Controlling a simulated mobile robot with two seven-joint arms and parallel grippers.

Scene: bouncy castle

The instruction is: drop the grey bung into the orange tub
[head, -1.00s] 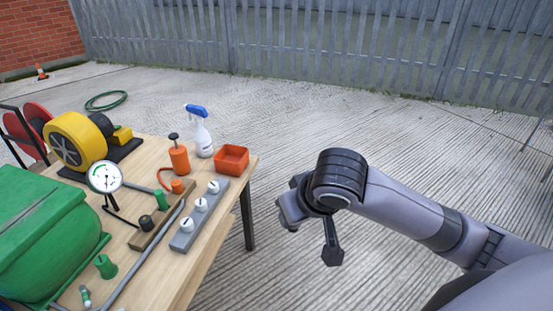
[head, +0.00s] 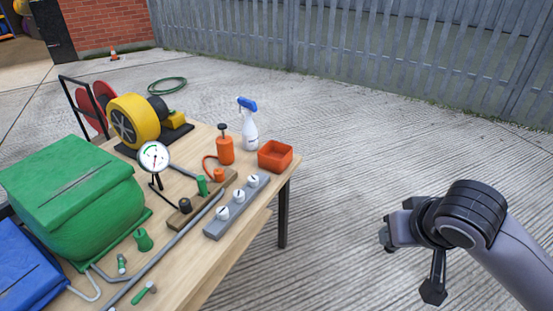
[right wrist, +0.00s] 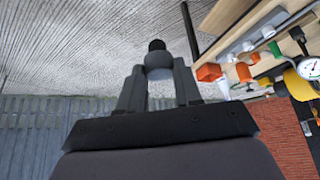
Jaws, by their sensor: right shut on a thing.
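The grey bung (right wrist: 158,62), with a dark knob at its end, is held between the fingers of my right gripper (right wrist: 159,78) in the right wrist view. In the head view my right gripper (head: 385,236) is over the concrete, right of the table and apart from it; the bung is hard to make out there. The orange tub (head: 275,156) is an open square box at the table's right far corner, and its inside looks empty. It also shows in the right wrist view (right wrist: 208,72). My left gripper is not in view.
The table (head: 262,213) holds a white spray bottle (head: 250,132), an orange pump (head: 225,149), a grey block with white knobs (head: 237,207), a gauge (head: 154,157), a yellow blower (head: 133,121) and green items. Concrete between table and gripper is clear.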

